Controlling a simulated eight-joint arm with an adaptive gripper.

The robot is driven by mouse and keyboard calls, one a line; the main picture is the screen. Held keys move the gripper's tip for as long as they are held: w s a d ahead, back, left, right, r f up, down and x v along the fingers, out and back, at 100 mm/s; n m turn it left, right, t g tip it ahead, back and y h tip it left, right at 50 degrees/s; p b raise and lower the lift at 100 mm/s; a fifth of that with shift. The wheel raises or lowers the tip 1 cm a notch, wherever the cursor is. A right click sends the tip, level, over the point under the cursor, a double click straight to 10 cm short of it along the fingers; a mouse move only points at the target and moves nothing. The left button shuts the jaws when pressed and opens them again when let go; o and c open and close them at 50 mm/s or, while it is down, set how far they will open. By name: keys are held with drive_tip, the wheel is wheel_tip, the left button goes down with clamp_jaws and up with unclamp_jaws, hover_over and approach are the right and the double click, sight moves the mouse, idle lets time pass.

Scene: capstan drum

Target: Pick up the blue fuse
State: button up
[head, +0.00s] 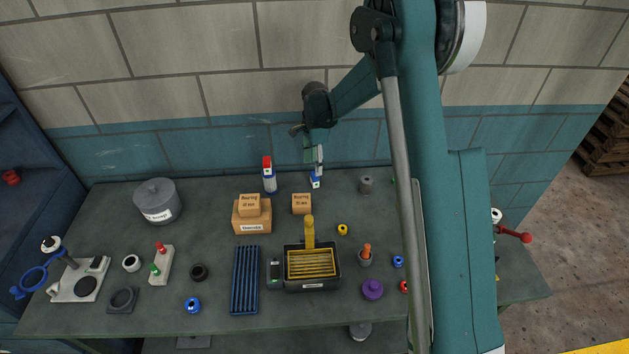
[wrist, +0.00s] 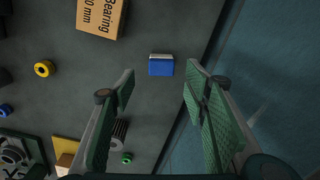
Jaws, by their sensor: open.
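A small blue block with a white edge (wrist: 161,65) looks like the blue fuse, though no label on it is readable. It sits on the dark bench, seen between and just beyond my fingertips in the wrist view. In the head view the blue block (head: 315,181) shows at the back of the bench, close to the wall, partly hidden by my gripper. My gripper (head: 314,158) hangs above it with green-padded fingers apart. The gap between the fingers is empty, and the block is not touched.
A white-and-blue bottle with a red cap (head: 269,177) stands left of the gripper. Bearing boxes (head: 301,204) stand in front and left. A grey knurled cylinder (head: 366,184) stands to the right. The tiled wall (head: 240,155) is close behind. A yellow ring (head: 342,230) lies in front.

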sight(315, 178)
drive_tip(key=shift+w+a+f, duration=0.15)
drive_tip(key=shift+w+f, duration=0.05)
drive_tip(key=shift+f, duration=0.4)
drive_tip(key=shift+f, duration=1.25)
drive_tip(key=shift+f, duration=0.1)
drive_tip(key=shift+f+p, duration=0.3)
drive_tip(key=shift+f, duration=2.2)
drive_tip(key=shift+c, duration=0.7)
drive_tip(key=c, duration=0.8)
